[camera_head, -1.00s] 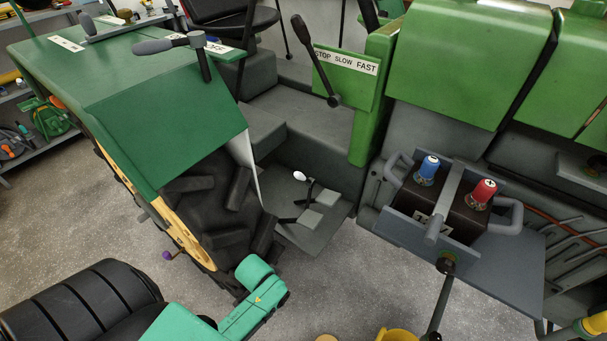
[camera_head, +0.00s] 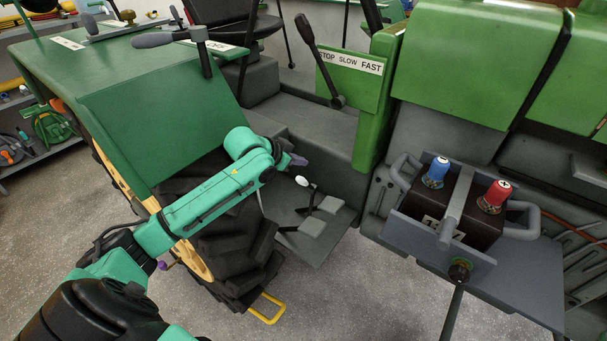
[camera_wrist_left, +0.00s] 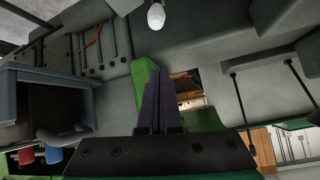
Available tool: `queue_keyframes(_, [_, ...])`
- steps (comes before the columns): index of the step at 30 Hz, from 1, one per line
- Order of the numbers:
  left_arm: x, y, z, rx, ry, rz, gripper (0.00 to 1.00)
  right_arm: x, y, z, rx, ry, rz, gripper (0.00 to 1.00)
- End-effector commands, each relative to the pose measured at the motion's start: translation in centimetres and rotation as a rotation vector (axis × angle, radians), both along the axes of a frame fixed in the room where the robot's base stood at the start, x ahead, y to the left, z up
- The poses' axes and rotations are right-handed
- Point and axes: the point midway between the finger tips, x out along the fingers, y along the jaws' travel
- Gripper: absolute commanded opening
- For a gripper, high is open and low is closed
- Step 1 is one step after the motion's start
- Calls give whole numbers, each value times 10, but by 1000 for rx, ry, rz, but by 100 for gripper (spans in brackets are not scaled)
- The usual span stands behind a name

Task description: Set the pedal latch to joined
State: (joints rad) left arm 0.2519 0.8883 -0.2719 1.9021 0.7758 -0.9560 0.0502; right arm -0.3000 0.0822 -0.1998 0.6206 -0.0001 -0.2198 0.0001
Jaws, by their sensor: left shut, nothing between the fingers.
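A small white knob on a short dark stem (camera_head: 302,181) stands by two grey pedals (camera_head: 313,227) on the tractor's footplate; I take it for the pedal latch. Its exact setting is too small to tell. The knob also shows at the top of the left wrist view (camera_wrist_left: 156,16), ahead of the fingers and off to one side. My left gripper (camera_head: 298,160) is shut and empty, just above and beside the knob, apart from it. Its dark fingers lie together in the left wrist view (camera_wrist_left: 160,100). My right gripper is not in view.
A big black rear tyre (camera_head: 215,240) and green fender (camera_head: 165,115) lie under and beside my left arm. A battery box (camera_head: 455,205) with blue and red terminals stands to the right. A speed lever (camera_head: 318,60) rises behind the footplate. A yellow step (camera_head: 268,310) is below.

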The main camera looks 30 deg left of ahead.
Motion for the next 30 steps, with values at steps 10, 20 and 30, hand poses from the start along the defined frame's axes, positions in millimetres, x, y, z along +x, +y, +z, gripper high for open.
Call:
queue_keyframes(10, [53, -14, -46, -4, 1, 2, 0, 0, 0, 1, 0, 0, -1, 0])
queue_keyframes(20, [25, 0, -68, 3, 2, -1, 0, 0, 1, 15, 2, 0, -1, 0])
queue_keyframes(30, [23, 0, -71, 1, 0, -1, 0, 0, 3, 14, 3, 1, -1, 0])
